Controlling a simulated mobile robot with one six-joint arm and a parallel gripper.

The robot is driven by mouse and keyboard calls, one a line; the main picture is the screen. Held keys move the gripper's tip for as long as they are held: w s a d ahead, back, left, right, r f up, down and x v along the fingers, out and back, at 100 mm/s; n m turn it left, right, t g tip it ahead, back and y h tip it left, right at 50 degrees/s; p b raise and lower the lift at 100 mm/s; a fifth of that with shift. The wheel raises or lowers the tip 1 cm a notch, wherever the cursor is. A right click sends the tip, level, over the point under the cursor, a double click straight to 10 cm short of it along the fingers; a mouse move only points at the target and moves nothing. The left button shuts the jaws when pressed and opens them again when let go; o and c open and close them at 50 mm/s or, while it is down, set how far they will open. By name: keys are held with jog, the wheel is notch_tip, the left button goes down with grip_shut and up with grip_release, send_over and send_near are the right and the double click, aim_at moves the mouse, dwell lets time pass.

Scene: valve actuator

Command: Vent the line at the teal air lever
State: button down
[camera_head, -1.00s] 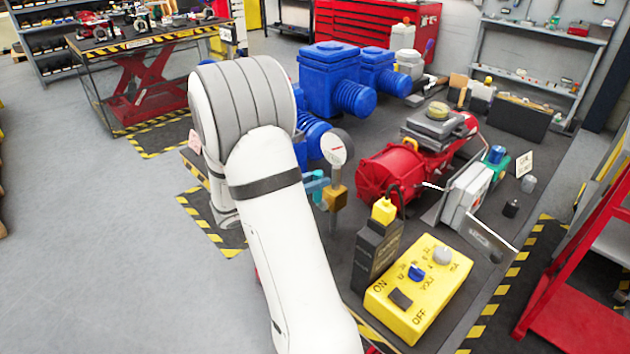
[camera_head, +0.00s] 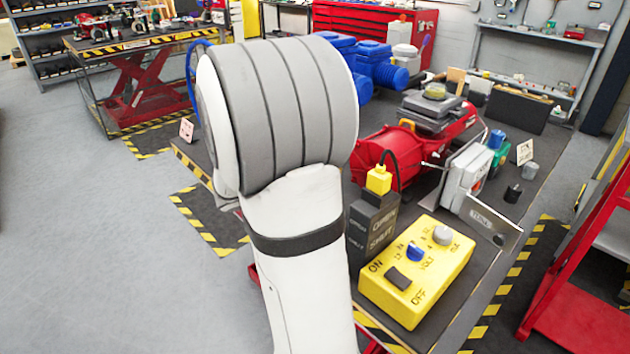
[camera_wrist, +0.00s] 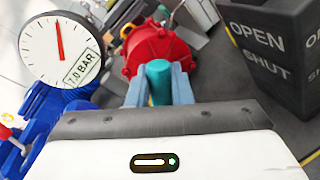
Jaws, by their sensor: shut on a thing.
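The teal air lever (camera_wrist: 158,80) shows end-on in the wrist view, between the two grey-blue fingers of my gripper (camera_wrist: 159,88). The fingers are shut on it. A round white gauge (camera_wrist: 58,46) stands at the upper left of the wrist view, with a red needle pointing nearly straight up and a plate that reads 7.0 BAR. In the head view my arm hides the lever, the gauge and my gripper.
The red actuator (camera_head: 388,157) lies beyond the lever; it also shows in the wrist view (camera_wrist: 155,47). A dark OPEN/SHUT box (camera_head: 372,230) and a yellow switch box (camera_head: 415,270) stand right of my arm. Blue valve bodies (camera_head: 380,68) are behind. Floor at left is clear.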

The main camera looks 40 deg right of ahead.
jog(key=s+f+m+t+b, duration=0.3)
jog(key=f+m+b, duration=0.4)
jog(key=b, duration=1.3)
jog(key=shift+s+f+m+y+b, duration=0.3)
jog(key=shift+s+m+y+b, duration=0.1)
jog(key=shift+m, duration=0.2)
jog(key=c, duration=1.5)
grip_release()
jog(key=shift+d+f, duration=0.1)
jog(key=shift+d, duration=0.1)
jog(key=shift+o, duration=0.8)
jog(key=shift+a, duration=0.1)
